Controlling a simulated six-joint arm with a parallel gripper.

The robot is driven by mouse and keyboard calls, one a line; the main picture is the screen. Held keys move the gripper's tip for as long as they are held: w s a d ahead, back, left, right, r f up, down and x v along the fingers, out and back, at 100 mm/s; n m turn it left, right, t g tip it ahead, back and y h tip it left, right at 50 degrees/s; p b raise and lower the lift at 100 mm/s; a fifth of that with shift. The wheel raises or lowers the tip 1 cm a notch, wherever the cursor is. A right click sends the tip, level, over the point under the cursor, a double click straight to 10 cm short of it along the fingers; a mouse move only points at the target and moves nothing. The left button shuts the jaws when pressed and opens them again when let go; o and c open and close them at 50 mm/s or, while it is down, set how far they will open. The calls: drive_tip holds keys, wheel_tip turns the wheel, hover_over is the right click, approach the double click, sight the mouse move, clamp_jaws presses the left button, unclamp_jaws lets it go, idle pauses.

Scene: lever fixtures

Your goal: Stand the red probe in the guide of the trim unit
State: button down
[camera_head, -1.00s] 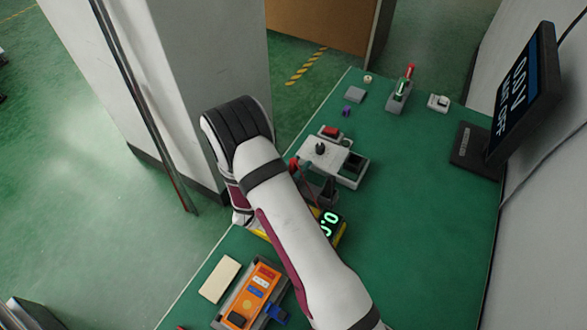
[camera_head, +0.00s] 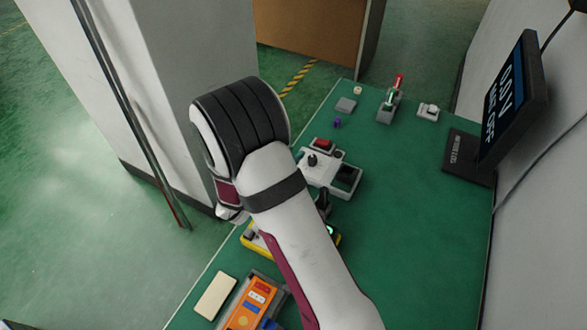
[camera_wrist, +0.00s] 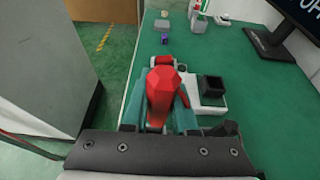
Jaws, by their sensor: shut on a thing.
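The red probe (camera_wrist: 163,88) fills the middle of the wrist view, its faceted red end facing the camera. My gripper (camera_wrist: 165,108) is shut on it, with teal fingers on both sides. The probe's lower end is hidden. A pale unit (camera_head: 316,171) with a black knob, a red button and a dark square well (camera_head: 346,180) stands on the bench; I take it for the trim unit, though its label is not readable. In the wrist view the well (camera_wrist: 212,87) is right of the probe, apart from it.
A yellow device (camera_head: 258,243) is partly behind my arm. An orange unit (camera_head: 252,308) and a cream block (camera_head: 215,295) lie at the near end. A red-tipped lever fixture (camera_head: 390,104) and small blocks are at the far end. The monitor (camera_head: 513,95) stands right; bench space before it is clear.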

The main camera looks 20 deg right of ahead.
drive_tip(key=s+d+r+m+g+h, duration=0.2)
drive_tip(key=s+d+m+g, duration=0.3)
drive_tip(key=d, duration=0.6)
drive_tip(key=s+d+r+m+g+h, duration=0.2)
drive_tip(key=s+d+r+m+g, duration=0.15)
drive_tip(key=s+d, duration=0.6)
drive_tip(key=shift+m+g, duration=0.25)
drive_tip(key=shift+g, duration=0.3)
drive_tip(key=w+a+f, duration=0.1)
drive_tip(key=w+f, duration=0.1)
drive_tip(key=w, duration=0.2)
drive_tip(key=w+a+f, duration=0.1)
drive_tip(key=w+f, duration=0.2)
drive_tip(key=w+a+f, duration=0.1)
drive_tip(key=w+f, duration=0.1)
drive_tip(key=w, duration=0.2)
drive_tip(key=shift+w+a+f, duration=0.15)
drive_tip(key=shift+w+f, duration=0.15)
drive_tip(key=shift+w, duration=0.05)
drive_tip(key=shift+f, duration=2)
drive_tip(key=shift+f, duration=0.15)
drive_tip(key=c, duration=0.7)
unclamp_jaws()
